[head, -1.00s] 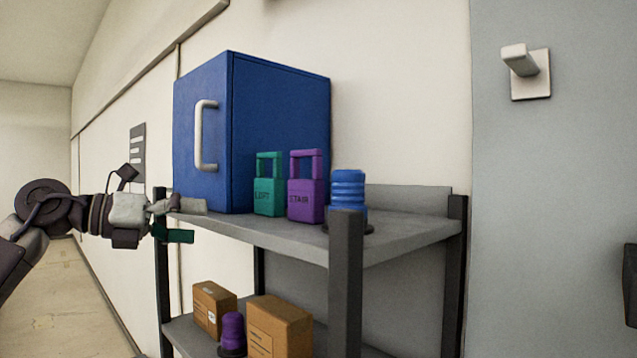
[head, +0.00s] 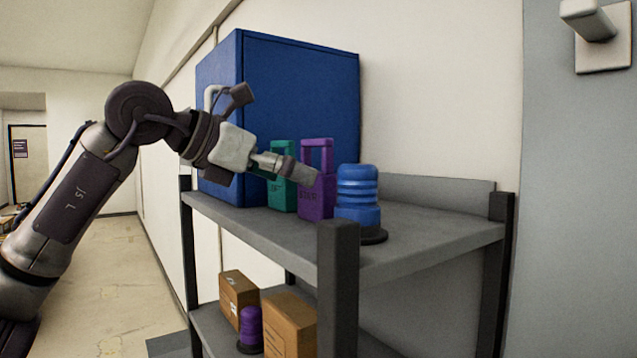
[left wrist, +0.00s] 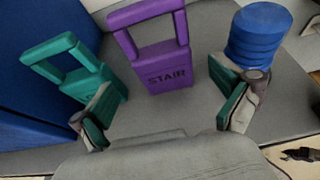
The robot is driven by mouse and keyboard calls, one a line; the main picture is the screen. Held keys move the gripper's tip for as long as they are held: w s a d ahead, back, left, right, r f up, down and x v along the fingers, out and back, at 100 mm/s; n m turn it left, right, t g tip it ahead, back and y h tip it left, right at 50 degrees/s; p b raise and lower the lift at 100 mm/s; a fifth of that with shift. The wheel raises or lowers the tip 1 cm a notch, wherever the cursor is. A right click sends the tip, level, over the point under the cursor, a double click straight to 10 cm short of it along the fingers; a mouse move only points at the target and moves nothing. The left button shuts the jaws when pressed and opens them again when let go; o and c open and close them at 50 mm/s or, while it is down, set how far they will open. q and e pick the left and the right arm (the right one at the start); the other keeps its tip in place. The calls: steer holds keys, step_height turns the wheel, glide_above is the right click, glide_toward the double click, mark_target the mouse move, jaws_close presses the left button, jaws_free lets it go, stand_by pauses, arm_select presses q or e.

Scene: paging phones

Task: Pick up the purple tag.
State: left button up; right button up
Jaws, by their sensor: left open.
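The purple tag (head: 317,203), a block with a loop handle, stands upright on the top shelf between a green tag (head: 282,191) and a blue ribbed object (head: 358,196). In the left wrist view the purple tag (left wrist: 162,70) reads "STAIR" and stands ahead, between the lines of my open fingers. My left gripper (head: 298,170) is in front of the tags in the head view, hiding part of them. In the left wrist view the left gripper (left wrist: 162,115) is open and empty, its left finger near the green tag (left wrist: 85,75) and its right finger near the blue object (left wrist: 258,38).
A blue cabinet (head: 300,95) stands behind the tags on the grey shelf (head: 430,232). A dark post (head: 338,290) rises at the shelf's front corner. Cardboard boxes (head: 290,325) and a purple ribbed object (head: 250,328) are on the lower shelf.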

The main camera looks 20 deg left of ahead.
mark_target(316, 184)
arm_select(q)
steer(key=shift+w+d+p, duration=0.5)
steer(key=shift+d+p, duration=0.1)
steer(key=shift+p, duration=0.15)
steer(key=p+x, duration=0.2)
steer(key=x, duration=0.1)
steer(key=shift+f, duration=0.1)
steer(key=shift+w+d+f, duration=0.2)
steer(key=shift+w+d, duration=0.05)
steer(key=shift+w, duration=0.05)
steer(key=shift+s+a, duration=0.1)
steer(key=shift+s, duration=0.05)
steer(key=c, duration=1.2)
steer(key=shift+c, duration=0.5)
arm_select(e)
steer(key=r, duration=0.1)
steer(key=w+r, duration=0.1)
steer(key=r, duration=0.1)
steer(key=shift+w+d+r, duration=0.1)
steer(key=shift+d+r, duration=0.1)
steer(key=shift+r, duration=0.1)
steer(key=shift+d, duration=0.1)
